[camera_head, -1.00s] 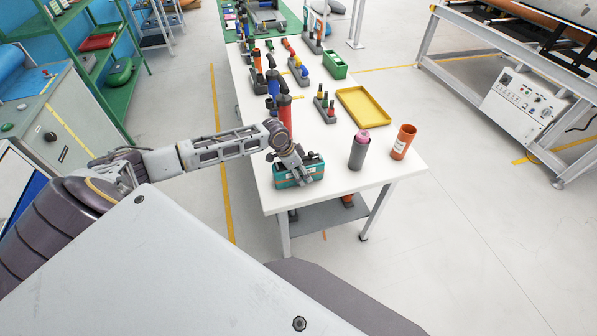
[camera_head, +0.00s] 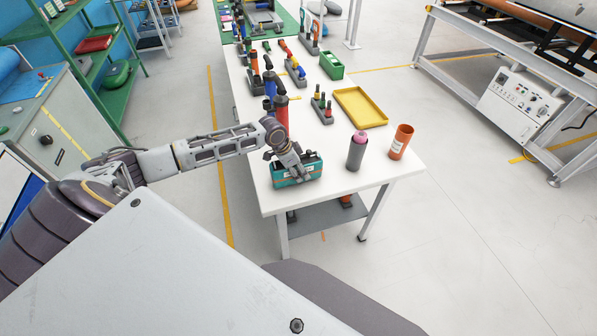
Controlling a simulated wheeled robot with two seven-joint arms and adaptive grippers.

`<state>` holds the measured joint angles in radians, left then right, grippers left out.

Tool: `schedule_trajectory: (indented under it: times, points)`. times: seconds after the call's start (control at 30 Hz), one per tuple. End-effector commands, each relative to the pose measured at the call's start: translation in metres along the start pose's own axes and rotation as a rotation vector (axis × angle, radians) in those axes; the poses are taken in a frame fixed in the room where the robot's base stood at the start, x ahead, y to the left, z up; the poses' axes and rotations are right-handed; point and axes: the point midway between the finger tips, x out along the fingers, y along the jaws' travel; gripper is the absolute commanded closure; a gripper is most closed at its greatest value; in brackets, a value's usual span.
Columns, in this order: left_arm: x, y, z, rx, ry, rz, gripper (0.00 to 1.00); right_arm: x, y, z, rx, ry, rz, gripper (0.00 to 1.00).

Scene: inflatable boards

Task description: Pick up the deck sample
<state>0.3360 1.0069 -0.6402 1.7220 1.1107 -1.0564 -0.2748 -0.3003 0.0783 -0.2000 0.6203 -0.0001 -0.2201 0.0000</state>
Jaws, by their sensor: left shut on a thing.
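My right gripper is not in view.
A dark cup with a pink top (camera_head: 356,152) and an orange cup (camera_head: 400,142) stand to the right. A yellow tray (camera_head: 361,107) and a green bin (camera_head: 332,66) lie farther back. Red and blue pumps (camera_head: 281,110) stand close behind the gripper. The table's right front corner is clear.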

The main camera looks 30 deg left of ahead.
Motion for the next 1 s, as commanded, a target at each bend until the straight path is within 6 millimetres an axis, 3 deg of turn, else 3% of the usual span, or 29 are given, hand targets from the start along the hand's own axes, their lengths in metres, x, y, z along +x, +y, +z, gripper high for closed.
schedule_trajectory:
  times: [0.53, 1.0]
  points:
    - [-0.069, -0.001, -0.029, 0.001, 0.003, -0.002, 0.67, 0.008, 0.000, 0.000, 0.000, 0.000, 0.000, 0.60]
    - [-0.081, -0.001, -0.034, 0.000, 0.001, -0.001, 0.67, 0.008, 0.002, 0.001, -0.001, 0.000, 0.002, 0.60]
